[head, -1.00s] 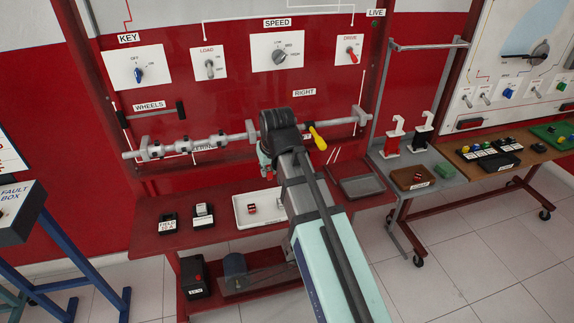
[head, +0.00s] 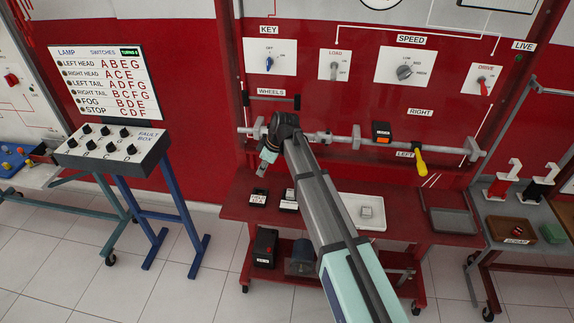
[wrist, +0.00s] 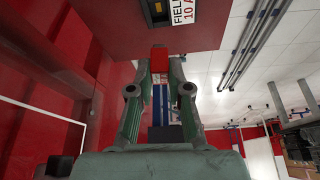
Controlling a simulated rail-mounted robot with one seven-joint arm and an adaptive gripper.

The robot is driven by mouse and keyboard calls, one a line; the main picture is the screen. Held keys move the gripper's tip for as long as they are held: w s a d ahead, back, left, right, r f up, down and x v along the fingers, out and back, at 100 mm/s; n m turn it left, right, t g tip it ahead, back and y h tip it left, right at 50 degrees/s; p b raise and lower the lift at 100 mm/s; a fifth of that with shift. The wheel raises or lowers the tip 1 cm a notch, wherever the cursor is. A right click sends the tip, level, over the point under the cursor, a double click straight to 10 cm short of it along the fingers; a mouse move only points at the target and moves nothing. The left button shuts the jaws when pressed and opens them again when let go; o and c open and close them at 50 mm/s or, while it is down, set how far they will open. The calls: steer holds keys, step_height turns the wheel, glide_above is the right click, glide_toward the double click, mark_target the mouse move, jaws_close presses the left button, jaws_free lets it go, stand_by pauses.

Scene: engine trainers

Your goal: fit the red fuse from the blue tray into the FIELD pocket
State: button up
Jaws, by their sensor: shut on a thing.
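My gripper (wrist: 160,85) is shut on a red fuse (wrist: 160,62), held between its fingertips in the wrist view. The FIELD pocket, a black block with a white "FIELD 10 A" label (wrist: 182,12), shows at the top edge of that view, beyond the fuse and apart from it. In the head view my gripper (head: 264,166) hangs above the left end of the red bench, over the FIELD pocket (head: 259,196). The fuse is too small to make out there.
A second labelled black holder (head: 289,200) stands right of the FIELD pocket. A grey tray (head: 452,221) is at the bench's right. A shaft (head: 330,138) with a yellow-handled lever (head: 420,162) runs along the red panel. The fault box (head: 115,145) stands at left.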

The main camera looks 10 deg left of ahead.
steer(key=shift+w+a+f+n+g, duration=0.1)
steer(key=shift+a+f+n+g, duration=0.05)
steer(key=shift+a+n, duration=0.25)
steer(key=shift+a+f+n+g, duration=0.1)
steer(key=shift+a+n+g, duration=0.05)
steer(key=shift+a+n, duration=0.25)
steer(key=shift+f+b, duration=1.55)
steer(key=shift+f, duration=2)
steer(key=shift+f+b, duration=0.95)
steer(key=shift+f, duration=0.3)
steer(key=o, duration=1.4)
steer(key=shift+c, duration=0.2)
steer(key=shift+r+p, duration=1.65)
steer(key=shift+r, duration=2.4)
